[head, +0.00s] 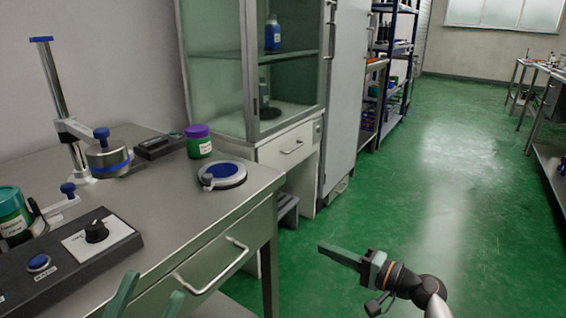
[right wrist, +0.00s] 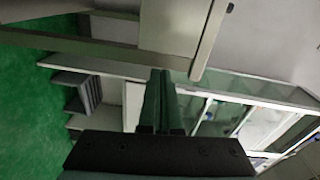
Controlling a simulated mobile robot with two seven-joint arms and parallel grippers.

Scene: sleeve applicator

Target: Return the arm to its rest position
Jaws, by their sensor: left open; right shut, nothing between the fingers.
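My right gripper (head: 322,247) is shut and empty, held over the green floor to the right of the metal bench (head: 215,215). In the right wrist view its fingers (right wrist: 158,75) lie together, with nothing between them. My left gripper (head: 148,298) shows only its two green fingertips at the bottom edge, apart and with nothing between them. The rest of my left arm is out of view. The sleeve applicator (head: 60,95), with a tall post and a blue-banded metal head, stands on the bench at the left.
On the bench are a green jar with a purple lid (head: 199,141), a round plate with a blue disc (head: 222,176), another green jar (head: 12,215) and a control box with a knob (head: 95,232). A glass-door cabinet (head: 290,140) stands behind. Open floor (head: 440,200) lies right.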

